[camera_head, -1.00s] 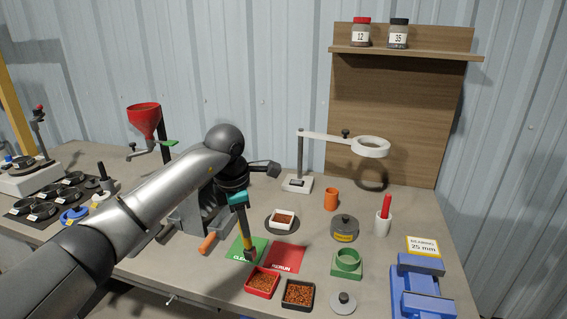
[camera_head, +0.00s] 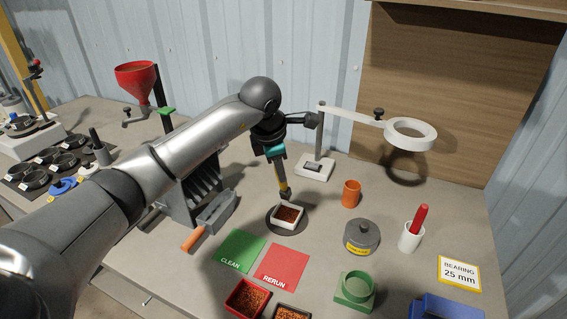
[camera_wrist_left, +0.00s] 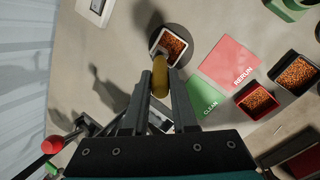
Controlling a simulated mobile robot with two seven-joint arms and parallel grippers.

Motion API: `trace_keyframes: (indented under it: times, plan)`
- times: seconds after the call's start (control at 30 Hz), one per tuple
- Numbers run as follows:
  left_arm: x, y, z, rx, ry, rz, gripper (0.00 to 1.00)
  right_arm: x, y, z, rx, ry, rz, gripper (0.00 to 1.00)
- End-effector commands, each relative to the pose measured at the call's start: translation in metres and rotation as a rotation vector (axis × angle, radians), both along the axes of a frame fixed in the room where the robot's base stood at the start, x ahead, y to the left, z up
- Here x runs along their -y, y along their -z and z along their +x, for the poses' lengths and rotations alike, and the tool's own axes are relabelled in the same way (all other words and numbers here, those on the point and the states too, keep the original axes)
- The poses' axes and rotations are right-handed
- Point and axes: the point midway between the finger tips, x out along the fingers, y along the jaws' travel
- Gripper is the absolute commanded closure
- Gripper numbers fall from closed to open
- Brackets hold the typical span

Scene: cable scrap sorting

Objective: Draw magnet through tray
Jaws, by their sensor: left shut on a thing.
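My left gripper (camera_head: 280,176) points down and is shut on a yellow-handled magnet (camera_head: 284,188). In the left wrist view the yellow handle (camera_wrist_left: 160,76) sits between the fingers, with a grey tip beyond it. The magnet's lower end is at the back part of a small white square tray (camera_head: 274,222) of reddish-brown granules. I cannot tell whether the tip touches the granules. The tray also shows in the left wrist view (camera_wrist_left: 184,56) and stands on a dark round base (camera_head: 270,225). My right gripper is not in view.
A green CLEAN mat (camera_head: 240,249) and a red RERUN mat (camera_head: 283,266) lie in front of the tray, both empty. Red (camera_head: 236,299) and black (camera_head: 280,308) granule trays stand nearer. An orange cup (camera_head: 351,194), lidded grey pot (camera_head: 362,238) and magnifier stand (camera_head: 318,150) are close by.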

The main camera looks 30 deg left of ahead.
Motion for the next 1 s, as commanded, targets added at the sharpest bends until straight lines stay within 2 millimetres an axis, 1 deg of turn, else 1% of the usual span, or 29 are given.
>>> trace_keyframes:
  times: [0.17,0.4,0.5,0.63,1.0]
  plan:
    - [0.001,0.017,0.0,0.0,0.001,-0.002,1.0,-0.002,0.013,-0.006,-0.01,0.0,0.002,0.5]
    - [0.001,0.043,0.0,0.0,0.0,-0.001,1.0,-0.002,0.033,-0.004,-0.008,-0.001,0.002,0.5]
    - [0.0,0.051,0.0,0.001,0.001,-0.001,1.0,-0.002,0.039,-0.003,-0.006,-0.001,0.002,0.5]
    - [0.0,0.055,0.0,0.001,0.001,-0.001,1.0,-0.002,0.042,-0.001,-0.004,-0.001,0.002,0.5]
    - [0.0,0.055,0.0,0.001,0.001,-0.001,1.0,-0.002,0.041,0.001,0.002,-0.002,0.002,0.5]
